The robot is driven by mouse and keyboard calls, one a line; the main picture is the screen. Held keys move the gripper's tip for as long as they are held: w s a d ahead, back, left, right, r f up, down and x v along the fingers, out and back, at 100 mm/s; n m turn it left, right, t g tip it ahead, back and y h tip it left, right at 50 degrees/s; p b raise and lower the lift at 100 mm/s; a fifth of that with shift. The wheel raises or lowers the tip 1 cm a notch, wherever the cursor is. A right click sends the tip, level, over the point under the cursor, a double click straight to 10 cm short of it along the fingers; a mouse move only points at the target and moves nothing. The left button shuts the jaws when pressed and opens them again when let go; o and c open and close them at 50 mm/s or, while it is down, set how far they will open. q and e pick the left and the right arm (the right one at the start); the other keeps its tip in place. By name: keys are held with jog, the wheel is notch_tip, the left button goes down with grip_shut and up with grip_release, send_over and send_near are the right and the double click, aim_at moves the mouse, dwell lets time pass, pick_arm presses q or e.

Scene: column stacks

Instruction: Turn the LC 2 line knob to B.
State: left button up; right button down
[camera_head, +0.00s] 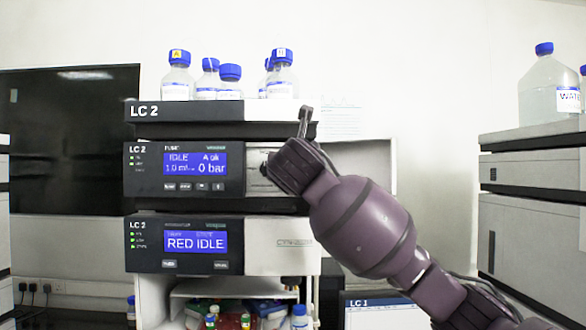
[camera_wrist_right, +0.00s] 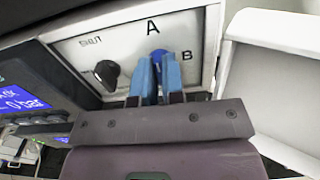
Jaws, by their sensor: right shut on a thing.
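The LC 2 pump module (camera_head: 183,170) is at the centre left in the head view, its blue display reading IDLE and 0 bar. My right gripper (camera_head: 267,168) is at the right part of its front. In the right wrist view, a pale panel carries the labels SHUT, A and B. My right gripper (camera_wrist_right: 158,78) is shut on a blue knob (camera_wrist_right: 158,54), which sits below the A and left of the B. The fingers hide most of the knob, so I cannot tell where it points. A black knob (camera_wrist_right: 107,73) sits left of it, below SHUT. My left gripper is not in view.
Blue-capped bottles (camera_head: 229,82) stand on the top LC 2 unit (camera_head: 180,111). A second LC 2 module (camera_head: 195,243) showing RED IDLE is below the pump. Another instrument stack (camera_head: 530,225) with a large bottle (camera_head: 548,88) stands at the right.

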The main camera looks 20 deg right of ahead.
jog(key=m, duration=0.4)
jog(key=shift+b, duration=0.4)
jog(key=m, duration=0.4)
jog(key=shift+d+f+m+b, duration=0.1)
jog(key=shift+m+b, duration=0.2)
jog(key=shift+b, duration=0.1)
jog(key=m, duration=0.4)
jog(key=shift+m+b, duration=0.3)
jog(key=shift+b, duration=0.05)
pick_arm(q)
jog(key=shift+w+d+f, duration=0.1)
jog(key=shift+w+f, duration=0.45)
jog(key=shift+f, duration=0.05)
pick_arm(e)
jog(key=m, duration=0.4)
jog(key=shift+f, duration=0.1)
jog(key=shift+m, duration=0.3)
jog(key=c, duration=1.2)
grip_release()
jog(key=shift+d, duration=0.1)
